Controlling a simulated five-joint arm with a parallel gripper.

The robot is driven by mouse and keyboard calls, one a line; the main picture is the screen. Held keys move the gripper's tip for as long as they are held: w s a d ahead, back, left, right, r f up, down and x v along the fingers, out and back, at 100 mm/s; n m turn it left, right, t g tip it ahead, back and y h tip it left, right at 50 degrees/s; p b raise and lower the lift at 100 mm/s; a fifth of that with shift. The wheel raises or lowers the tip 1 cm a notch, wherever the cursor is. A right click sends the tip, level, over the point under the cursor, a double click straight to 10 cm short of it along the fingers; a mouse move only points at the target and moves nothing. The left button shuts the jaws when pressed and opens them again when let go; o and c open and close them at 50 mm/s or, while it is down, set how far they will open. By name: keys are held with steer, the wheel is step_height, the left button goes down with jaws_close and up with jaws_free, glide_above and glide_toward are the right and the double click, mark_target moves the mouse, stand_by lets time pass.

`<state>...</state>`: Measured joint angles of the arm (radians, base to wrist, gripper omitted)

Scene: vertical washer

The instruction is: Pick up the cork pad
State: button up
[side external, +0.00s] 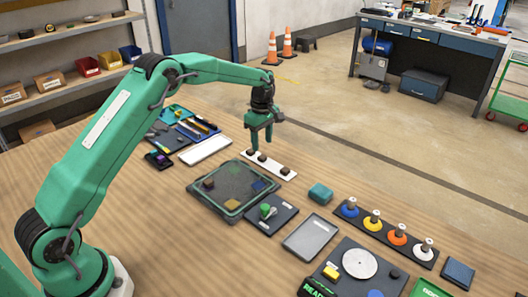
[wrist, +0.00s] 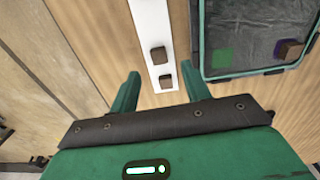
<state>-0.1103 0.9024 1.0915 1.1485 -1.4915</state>
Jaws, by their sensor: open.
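Several small brown pads, which look like the cork pads, sit on a white strip; I cannot tell which one is meant. In the side view one pad (side external: 251,153) is just under my gripper (side external: 261,145), and another pad (side external: 285,170) is farther right along the strip. In the wrist view my gripper (wrist: 161,76) is open and empty. The nearer pad (wrist: 165,81) shows between its green fingers, and a second pad (wrist: 158,54) lies just beyond. The gripper points down; contact with the nearer pad cannot be told.
A green-rimmed tray (side external: 190,188) with coloured squares and a brown pad (wrist: 289,50) lies beside the strip (wrist: 148,20). A teal block (side external: 320,193), a grey plate (side external: 310,236) and a rack of coloured pegs (side external: 371,222) stand to the right. Tools (side external: 196,128) lie behind left.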

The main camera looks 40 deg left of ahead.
mark_target(262, 156)
steer(key=shift+f, duration=0.25)
steer(key=shift+f, duration=2.5)
steer(key=shift+c, duration=0.2)
jaws_close()
